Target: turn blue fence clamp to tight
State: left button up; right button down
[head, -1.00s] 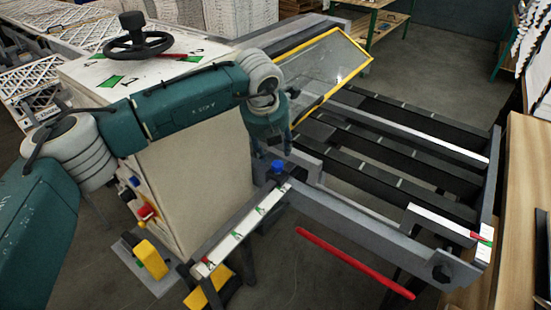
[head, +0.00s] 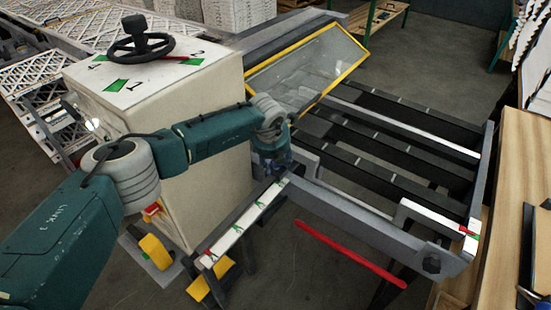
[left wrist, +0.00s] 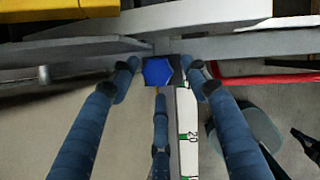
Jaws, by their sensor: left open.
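The blue fence clamp (left wrist: 157,71) shows in the left wrist view as a blue hexagonal knob at the end of a white scale rail (left wrist: 187,125). In the head view my left gripper (head: 277,170) is down at the far end of this rail (head: 240,222) and hides the clamp. In the left wrist view the fingers are open, with one on each side of the knob and a third below it. I cannot tell whether any finger touches it. My right gripper is not in view.
A yellow-framed clear guard (head: 305,70) stands tilted just behind my gripper. A pale machine cabinet (head: 205,125) with a black handwheel (head: 142,45) is at the left. A red bar (head: 350,253) lies right of the rail. Dark slatted bars (head: 395,135) fill the right.

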pick_arm(q)
jog(key=shift+c, duration=0.2)
jog(key=shift+f, duration=0.1)
jog(key=c, duration=1)
jog(key=shift+c, duration=0.2)
